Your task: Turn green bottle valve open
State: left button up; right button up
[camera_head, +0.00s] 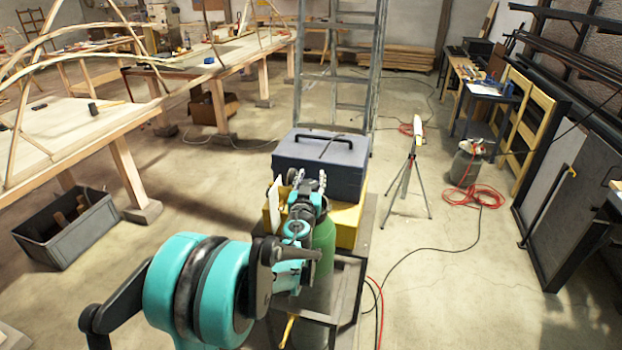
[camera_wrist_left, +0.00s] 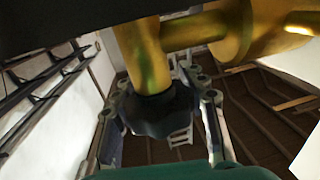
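The green bottle (camera_head: 326,246) stands in the middle of the head view, partly hidden behind my left arm. In the left wrist view a brass valve body (camera_wrist_left: 205,35) reaches in from the top, with a dark lobed knob (camera_wrist_left: 160,113) on its stem. My left gripper (camera_head: 307,182) is above the bottle, in front of the blue box. Its two fingers stand apart in the left wrist view (camera_wrist_left: 160,95), one on each side of the knob. Contact with the knob is not clear. The valve is hidden in the head view. My right gripper is not in view.
A blue-grey toolbox (camera_head: 320,152) sits on a yellow case (camera_head: 346,224) just beyond the gripper. A dark metal frame (camera_head: 346,296) stands by the bottle. A ladder (camera_head: 338,75), a tripod (camera_head: 405,185) and red hose (camera_head: 474,196) are farther off.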

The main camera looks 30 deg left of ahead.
aim_at(304, 181)
pick_arm(q)
jog(key=shift+c, duration=1)
jog(key=shift+c, duration=0.2)
jog(key=shift+y, duration=0.3)
jog(key=n+g+y, duration=0.2)
jog(key=y, duration=0.1)
jog(key=shift+s+a+n, duration=0.15)
jog(key=shift+a+n, duration=0.15)
jog(key=shift+n, duration=0.1)
jog(key=n+g+y, duration=0.2)
jog(key=y, duration=0.1)
jog(key=a+n+g+y, duration=0.1)
jog(key=g, duration=0.1)
jog(key=shift+s+n, duration=0.4)
jog(key=n+g+y, duration=0.2)
jog(key=g, duration=0.1)
jog(key=s+n+g, duration=0.1)
jog(key=g, duration=0.1)
jog(key=shift+a+y, duration=0.3)
jog(key=shift+y, duration=0.1)
jog(key=shift+s+a+n+g+y, duration=0.1)
jog(key=shift+s+n+g+y, duration=0.2)
jog(key=shift+n+g, duration=0.8)
jog(key=shift+s+n+g+y, duration=0.1)
jog(key=shift+s+n+g, duration=0.45)
jog(key=shift+g, duration=0.85)
jog(key=shift+w+n, duration=0.15)
jog(key=shift+n, duration=0.1)
